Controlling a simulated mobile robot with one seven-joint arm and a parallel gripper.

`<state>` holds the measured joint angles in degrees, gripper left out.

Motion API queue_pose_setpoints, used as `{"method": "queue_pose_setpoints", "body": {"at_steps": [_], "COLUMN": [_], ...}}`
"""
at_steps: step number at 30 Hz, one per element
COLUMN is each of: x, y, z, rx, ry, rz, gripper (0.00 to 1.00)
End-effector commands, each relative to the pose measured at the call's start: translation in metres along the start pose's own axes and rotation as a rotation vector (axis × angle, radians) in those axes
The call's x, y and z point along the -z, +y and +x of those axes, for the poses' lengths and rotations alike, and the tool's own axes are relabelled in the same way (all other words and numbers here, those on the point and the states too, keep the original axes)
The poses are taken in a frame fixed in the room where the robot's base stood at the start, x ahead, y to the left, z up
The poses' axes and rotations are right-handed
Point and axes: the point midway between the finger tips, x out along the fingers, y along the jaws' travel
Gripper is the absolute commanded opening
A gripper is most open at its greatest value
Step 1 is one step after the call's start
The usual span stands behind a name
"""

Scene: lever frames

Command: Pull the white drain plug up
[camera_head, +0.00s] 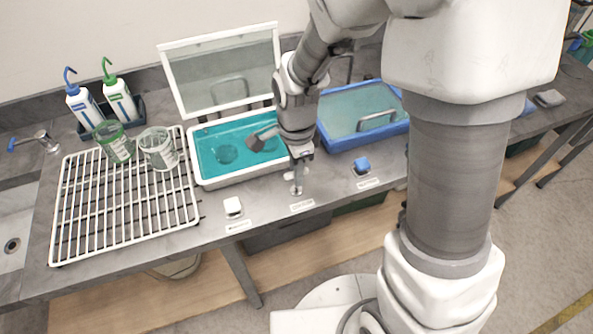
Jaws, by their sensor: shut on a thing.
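A white block-shaped knob (233,206) stands at the counter's front edge below the white-rimmed basin, with a label in front. It looks like the white drain plug. My gripper (297,180) points down at the front edge to the right of that knob, apart from it, behind a middle label. It is shut on a small pale thing there, which the fingers mostly hide; I cannot tell its shape. A blue knob (361,165) stands further right, below the blue basin.
The white basin (199,164) holds teal liquid and dark items; its lid (170,78) is raised. The blue basin (323,135) is covered. A drying rack (58,205) with two beakers and two wash bottles stand left. Bare counter lies between the knobs.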

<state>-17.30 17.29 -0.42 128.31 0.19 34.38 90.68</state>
Motion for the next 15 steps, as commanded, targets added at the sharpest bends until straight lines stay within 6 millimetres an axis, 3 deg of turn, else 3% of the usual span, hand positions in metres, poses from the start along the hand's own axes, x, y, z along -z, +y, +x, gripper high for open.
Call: {"method": "queue_pose_setpoints", "body": {"at_steps": [1,6,15], "x": [-0.0002,-0.0002,-0.0001], "y": [-0.0008,-0.0005,-0.0001], "z": [-0.0002,0.0,-0.0008], "rx": [0.003,0.002,0.0], "ry": [-0.001,0.0,0.0], "rz": [0.0,0.0,0.0], "gripper": [0.19,0.47,0.47]}}
